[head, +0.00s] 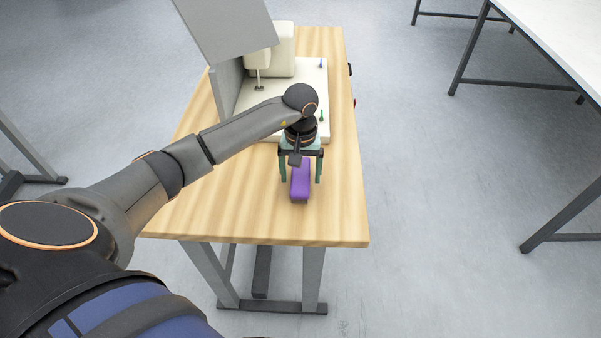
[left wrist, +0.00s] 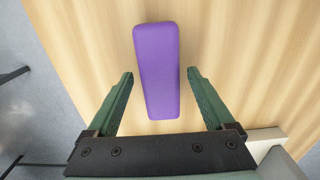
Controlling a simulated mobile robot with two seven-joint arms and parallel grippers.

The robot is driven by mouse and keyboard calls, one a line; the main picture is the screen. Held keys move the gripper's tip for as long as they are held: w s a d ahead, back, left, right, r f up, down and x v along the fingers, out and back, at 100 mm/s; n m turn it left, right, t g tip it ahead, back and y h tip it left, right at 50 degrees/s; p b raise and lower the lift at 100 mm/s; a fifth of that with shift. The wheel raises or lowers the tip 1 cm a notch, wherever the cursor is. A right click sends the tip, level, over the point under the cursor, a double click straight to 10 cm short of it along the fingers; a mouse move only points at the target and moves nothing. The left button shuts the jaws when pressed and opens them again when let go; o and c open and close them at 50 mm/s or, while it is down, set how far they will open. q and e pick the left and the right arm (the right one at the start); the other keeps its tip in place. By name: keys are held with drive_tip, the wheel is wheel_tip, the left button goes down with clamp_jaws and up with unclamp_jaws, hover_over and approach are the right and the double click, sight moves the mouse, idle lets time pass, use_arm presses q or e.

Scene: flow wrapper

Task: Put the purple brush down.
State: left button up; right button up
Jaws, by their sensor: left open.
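The purple brush (head: 300,182) lies on the wooden table top, near its front edge. It is a long purple block, and in the left wrist view the brush (left wrist: 157,70) lies between and beyond the fingers. My left gripper (head: 301,180) is above it with its fingers on either side. In the left wrist view the left gripper (left wrist: 160,76) is open, with a clear gap between each green finger and the brush. My right gripper does not show in either view.
The wooden table (head: 345,215) has bare room around the brush. A cream machine (head: 283,55) on a pale base (head: 316,88) stands at the back, beside a grey panel (head: 228,28). A white table (head: 570,40) stands apart at right.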

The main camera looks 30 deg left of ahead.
sight(301, 174)
use_arm(q)
wheel_tip(301, 174, up, 12)
idle(0.4)
drive_tip(key=shift+f, duration=0.1)
